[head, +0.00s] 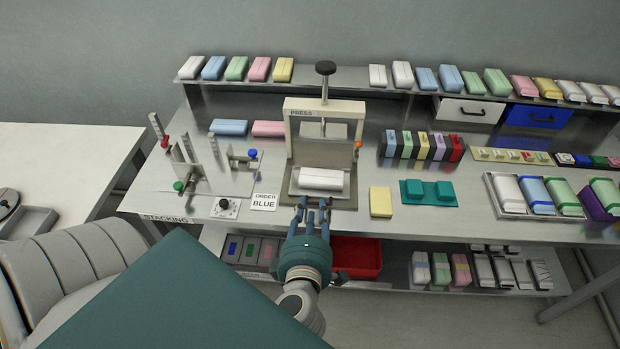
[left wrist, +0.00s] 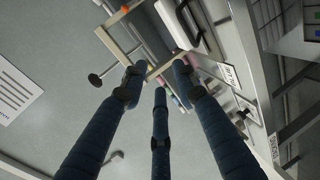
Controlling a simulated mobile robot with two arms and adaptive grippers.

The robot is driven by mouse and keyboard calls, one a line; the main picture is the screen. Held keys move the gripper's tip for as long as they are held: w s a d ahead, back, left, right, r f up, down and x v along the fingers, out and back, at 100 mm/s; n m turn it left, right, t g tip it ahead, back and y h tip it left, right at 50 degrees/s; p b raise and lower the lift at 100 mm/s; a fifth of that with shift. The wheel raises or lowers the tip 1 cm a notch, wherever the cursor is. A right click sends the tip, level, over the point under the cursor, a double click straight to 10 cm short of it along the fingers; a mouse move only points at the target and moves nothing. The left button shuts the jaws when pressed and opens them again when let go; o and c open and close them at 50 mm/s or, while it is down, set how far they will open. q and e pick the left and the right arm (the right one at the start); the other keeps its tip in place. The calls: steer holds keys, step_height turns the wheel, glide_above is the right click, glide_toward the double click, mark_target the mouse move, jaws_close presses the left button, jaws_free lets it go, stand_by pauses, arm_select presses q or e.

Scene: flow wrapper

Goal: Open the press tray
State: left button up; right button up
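The press (head: 325,105) stands at the middle of the bench, with a pale frame and a black knob on top. Its grey tray (head: 344,193) lies at the front of the press base and carries a white block (head: 321,179). My left gripper (head: 313,204) is just in front of the tray, fingers pointing at it. In the left wrist view the fingers (left wrist: 159,84) are spread and empty. A black curved handle (left wrist: 190,25) shows just beyond the fingertips, apart from them as far as I can tell. My right gripper is not in view.
A yellow block (head: 380,202) and a teal fixture (head: 428,191) stand right of the press. The order card (head: 264,201) and stacking fixture (head: 190,165) are to the left. A red bin (head: 357,258) is on the shelf below. A back shelf holds several coloured blocks.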

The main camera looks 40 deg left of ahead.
arm_select(q)
steer(key=v, duration=0.2)
steer(key=f+v, duration=0.1)
steer(key=v, duration=0.2)
steer(key=shift+s+d, duration=0.25)
steer(key=shift+p, duration=0.45)
